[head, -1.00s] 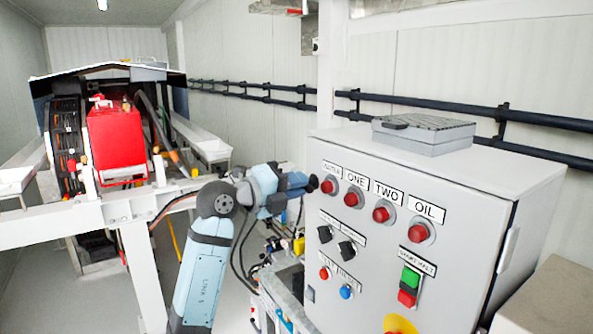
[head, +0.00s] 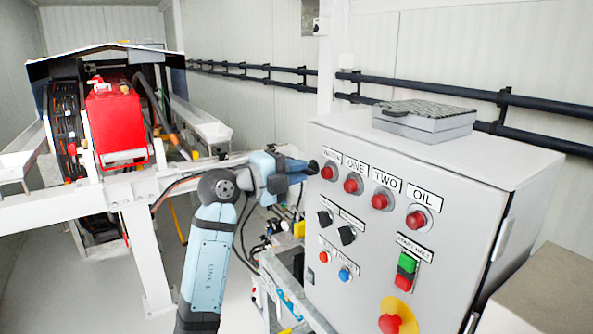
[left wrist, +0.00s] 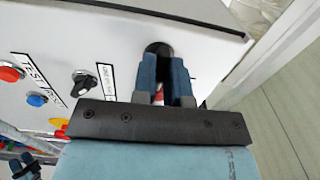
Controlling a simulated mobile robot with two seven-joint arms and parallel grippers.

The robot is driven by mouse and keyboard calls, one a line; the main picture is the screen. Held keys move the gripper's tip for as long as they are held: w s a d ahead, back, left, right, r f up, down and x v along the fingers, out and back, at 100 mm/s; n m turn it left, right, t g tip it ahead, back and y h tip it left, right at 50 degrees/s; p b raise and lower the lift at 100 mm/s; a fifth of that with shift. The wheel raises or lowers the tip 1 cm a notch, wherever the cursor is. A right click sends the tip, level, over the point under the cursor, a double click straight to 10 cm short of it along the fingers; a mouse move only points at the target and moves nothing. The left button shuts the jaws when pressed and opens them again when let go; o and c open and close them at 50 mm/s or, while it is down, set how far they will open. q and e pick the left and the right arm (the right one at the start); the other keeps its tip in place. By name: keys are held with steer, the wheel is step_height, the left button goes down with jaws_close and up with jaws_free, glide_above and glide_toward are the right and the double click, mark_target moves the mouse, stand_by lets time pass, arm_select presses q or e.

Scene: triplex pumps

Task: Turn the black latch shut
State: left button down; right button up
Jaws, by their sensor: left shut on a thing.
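My left gripper (head: 312,167) reaches in from the left to the upper left edge of the grey control cabinet (head: 455,270), beside the WATER lamp. In the left wrist view its two blue fingers (left wrist: 172,78) are shut on the black latch (left wrist: 158,48), a dark rounded part near the cabinet's edge. The fingers hide most of the latch, so I cannot tell its angle. In the head view the latch is a small dark shape at the fingertips.
Red lamps (head: 384,200), black selector switches (head: 347,235) and a yellow-based red stop button (head: 391,322) stick out of the cabinet front close by. A grey box (head: 424,120) sits on top. Blue-black pipes (head: 470,90) run along the back wall. A white frame (head: 80,205) stands at left.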

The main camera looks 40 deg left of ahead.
arm_select(q)
steer(key=c, duration=1.2)
jaws_free()
steer(key=shift+o, duration=0.2)
steer(key=b+v, duration=0.3)
steer(key=v, duration=1.1)
steer(key=shift+b, duration=0.35)
steer(key=shift+w, duration=0.1)
